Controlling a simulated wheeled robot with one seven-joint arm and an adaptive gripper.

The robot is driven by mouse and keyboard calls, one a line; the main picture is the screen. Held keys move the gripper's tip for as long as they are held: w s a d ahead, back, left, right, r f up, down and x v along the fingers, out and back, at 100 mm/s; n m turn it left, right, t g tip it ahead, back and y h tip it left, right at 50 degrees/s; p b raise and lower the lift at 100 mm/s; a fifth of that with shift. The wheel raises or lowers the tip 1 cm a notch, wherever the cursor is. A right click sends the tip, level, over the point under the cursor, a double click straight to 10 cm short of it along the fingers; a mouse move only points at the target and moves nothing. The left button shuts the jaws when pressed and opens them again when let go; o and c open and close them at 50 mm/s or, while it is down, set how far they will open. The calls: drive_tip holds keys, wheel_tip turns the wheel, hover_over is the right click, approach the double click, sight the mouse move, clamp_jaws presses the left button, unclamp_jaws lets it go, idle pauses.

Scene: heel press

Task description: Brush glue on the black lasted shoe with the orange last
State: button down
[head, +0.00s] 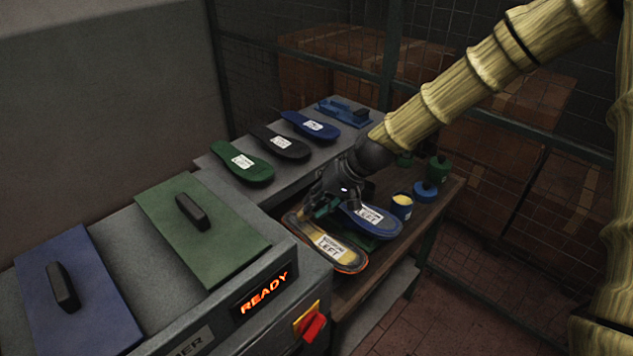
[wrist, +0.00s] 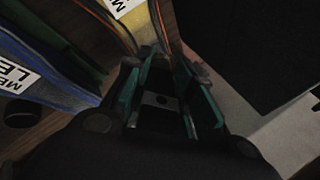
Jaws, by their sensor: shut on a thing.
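The shoe with the orange edge (head: 350,262) lies sole up on the bench at the front, with a yellowish sole and a white label reading LEFT. It also shows in the wrist view (wrist: 140,20), its narrowing end close to my fingertips. My gripper (head: 322,207) is low over that shoe's far end. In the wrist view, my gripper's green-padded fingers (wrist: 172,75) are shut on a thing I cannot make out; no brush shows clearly. An open blue pot (head: 402,207) with pale yellow contents, seemingly glue, stands to the right.
A blue shoe (head: 380,222) labelled LEFT lies close beside, on something green. A blue lid or tin (head: 425,191) and a green pot (head: 438,170) stand farther right. Green, black and blue soles (head: 243,165) lie on the grey bench behind. A machine showing READY (head: 264,294) stands at front left.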

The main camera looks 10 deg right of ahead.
drive_tip(key=shift+s+r+p, duration=0.2)
drive_tip(key=shift+r+p, duration=0.05)
drive_tip(key=shift+r, duration=0.35)
drive_tip(key=shift+s+r+p, duration=0.2)
drive_tip(key=shift+r+p, duration=0.05)
drive_tip(key=shift+r, duration=0.3)
drive_tip(key=shift+w+r+p, duration=0.3)
drive_tip(key=shift+r+p, duration=0.5)
drive_tip(key=shift+r, duration=0.15)
drive_tip(key=shift+s+r+p, duration=0.2)
drive_tip(key=shift+r+p, duration=0.35)
drive_tip(key=shift+r, duration=0.45)
drive_tip(key=shift+f, duration=0.1)
drive_tip(key=shift+f, duration=0.15)
drive_tip(key=shift+f, duration=0.35)
